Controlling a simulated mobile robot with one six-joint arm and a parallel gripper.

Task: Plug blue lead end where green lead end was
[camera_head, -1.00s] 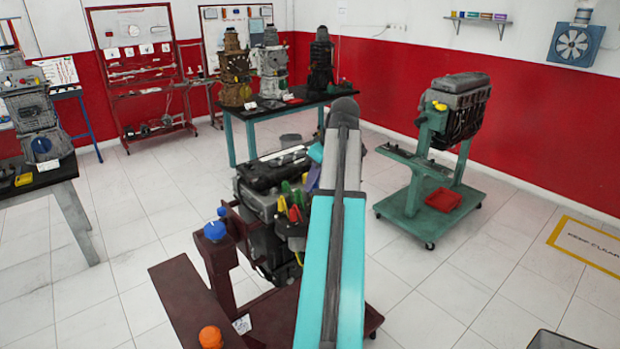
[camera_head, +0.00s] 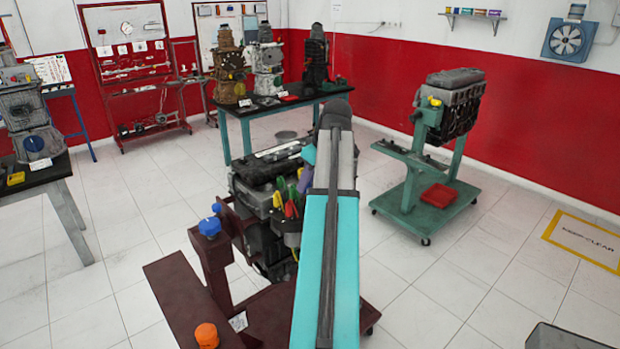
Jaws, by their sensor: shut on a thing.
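Red, yellow and green lead ends (camera_head: 290,209) cluster at the near side of the engine on the dark red stand (camera_head: 175,288). They are small and partly overlap, so I cannot tell which sockets they occupy. I cannot make out a blue lead end. My teal and grey arm reaches over the stand towards the engine (camera_head: 268,172). A small purple and teal part of my wrist shows beside the leads. My gripper's fingers are hidden behind the arm, as is the right part of the engine.
A second engine stands on a green wheeled stand (camera_head: 411,190) with a red tray (camera_head: 439,195). A dark table (camera_head: 262,109) bears engines behind.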

